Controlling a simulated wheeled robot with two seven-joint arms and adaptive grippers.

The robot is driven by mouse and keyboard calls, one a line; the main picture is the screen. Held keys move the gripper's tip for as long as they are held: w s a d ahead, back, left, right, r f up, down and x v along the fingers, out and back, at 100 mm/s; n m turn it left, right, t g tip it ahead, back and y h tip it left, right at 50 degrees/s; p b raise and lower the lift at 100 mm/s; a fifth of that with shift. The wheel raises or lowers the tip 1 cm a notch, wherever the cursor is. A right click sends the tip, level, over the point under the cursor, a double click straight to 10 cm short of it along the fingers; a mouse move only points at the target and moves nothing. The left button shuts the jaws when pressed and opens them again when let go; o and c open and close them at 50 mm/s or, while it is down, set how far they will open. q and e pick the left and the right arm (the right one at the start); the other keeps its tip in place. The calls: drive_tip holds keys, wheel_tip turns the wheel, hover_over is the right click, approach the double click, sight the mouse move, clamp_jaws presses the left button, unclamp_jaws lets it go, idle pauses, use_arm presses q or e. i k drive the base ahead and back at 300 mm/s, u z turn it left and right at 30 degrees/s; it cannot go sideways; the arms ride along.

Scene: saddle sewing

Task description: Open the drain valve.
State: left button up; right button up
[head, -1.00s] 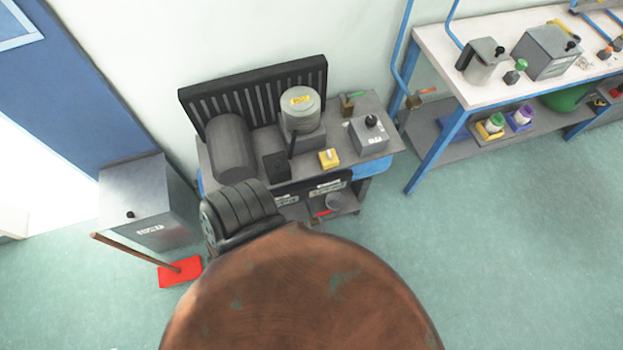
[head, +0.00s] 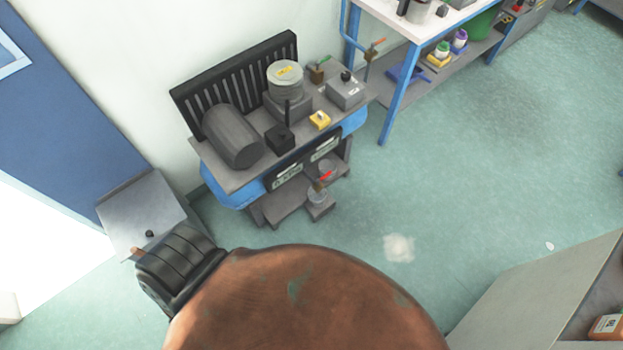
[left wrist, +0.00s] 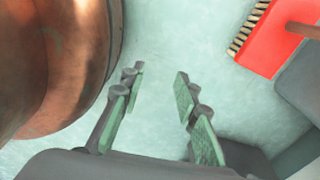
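A small valve with a red handle (head: 325,177) is low at the front of the grey machine bench (head: 222,178), above a clear cup (head: 318,196). Two other valves show: one with a green handle (head: 319,62) on the bench top, and one with an orange handle (head: 376,44) on the blue pipe. No readable label tells which is the drain valve. My left gripper (left wrist: 158,78) is open and empty in the left wrist view, above bare floor and away from the valves. My right gripper is out of view.
A grey bin (head: 148,205) stands left of the bench. A red brush head (left wrist: 268,35) is near my left gripper. A white-topped blue table (head: 405,22) is at the upper right, and a grey cabinet (head: 530,300) at the lower right.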

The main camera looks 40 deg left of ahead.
sight(317, 180)
drive_tip(key=z, duration=0.4)
drive_tip(key=i, duration=1.95)
drive_tip(key=u, duration=3.95)
